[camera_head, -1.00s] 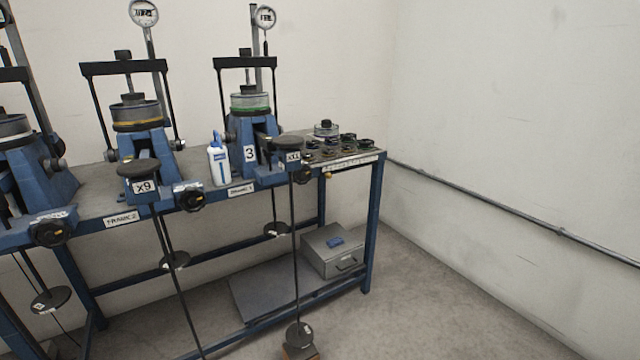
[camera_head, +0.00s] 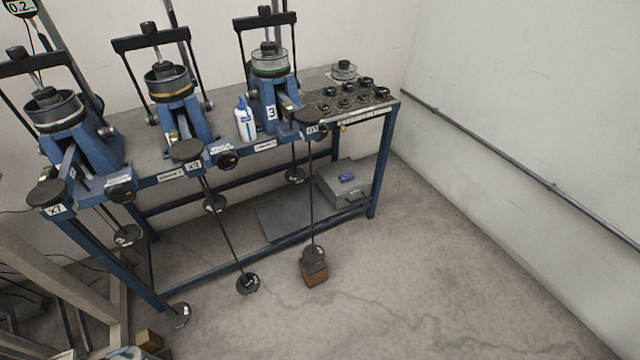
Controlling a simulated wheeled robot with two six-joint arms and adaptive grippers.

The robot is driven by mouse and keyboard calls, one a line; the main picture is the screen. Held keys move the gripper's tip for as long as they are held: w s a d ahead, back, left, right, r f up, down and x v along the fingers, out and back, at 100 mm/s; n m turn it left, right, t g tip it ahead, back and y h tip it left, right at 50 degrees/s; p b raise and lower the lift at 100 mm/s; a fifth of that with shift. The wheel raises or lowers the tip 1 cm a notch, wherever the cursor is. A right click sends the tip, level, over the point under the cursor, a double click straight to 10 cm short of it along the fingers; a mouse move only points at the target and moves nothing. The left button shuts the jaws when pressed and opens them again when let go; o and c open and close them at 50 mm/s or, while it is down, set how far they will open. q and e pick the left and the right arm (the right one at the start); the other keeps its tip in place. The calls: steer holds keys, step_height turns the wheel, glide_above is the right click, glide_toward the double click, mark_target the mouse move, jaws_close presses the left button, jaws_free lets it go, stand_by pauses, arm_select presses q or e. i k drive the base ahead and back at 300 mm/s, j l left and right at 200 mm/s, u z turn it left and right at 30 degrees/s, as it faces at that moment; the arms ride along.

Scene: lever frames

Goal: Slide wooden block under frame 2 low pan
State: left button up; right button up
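Frame 2 is the middle blue lever frame (camera_head: 180,115) on the bench. Its long rod runs down from the x9 plate (camera_head: 187,150) to a dark round low pan (camera_head: 247,283) near the floor. Bare floor shows around this pan, and no block is visible beneath it. A brown wooden block (camera_head: 314,276) sits under the low pan (camera_head: 313,254) of frame 3 at the right. Another wooden block (camera_head: 148,340) shows at the bottom left edge, partly cut off.
The left frame's low pan (camera_head: 180,315) hangs near a tan beam structure (camera_head: 70,270) at the lower left. Shorter rods carry higher pans (camera_head: 214,203) under the bench. A grey metal box (camera_head: 345,180) stands on the lower shelf. The floor at front right is clear.

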mark_target(313, 275)
steer(key=u, duration=0.35)
steer(key=i+l+u, duration=0.15)
steer(key=l+u, duration=0.2)
steer(key=l, duration=0.2)
steer(key=i+l+u, duration=0.1)
steer(key=l+u, duration=0.25)
steer(key=l, duration=0.2)
steer(key=l+u, duration=0.3)
steer(key=l, duration=0.3)
steer(key=i, duration=0.05)
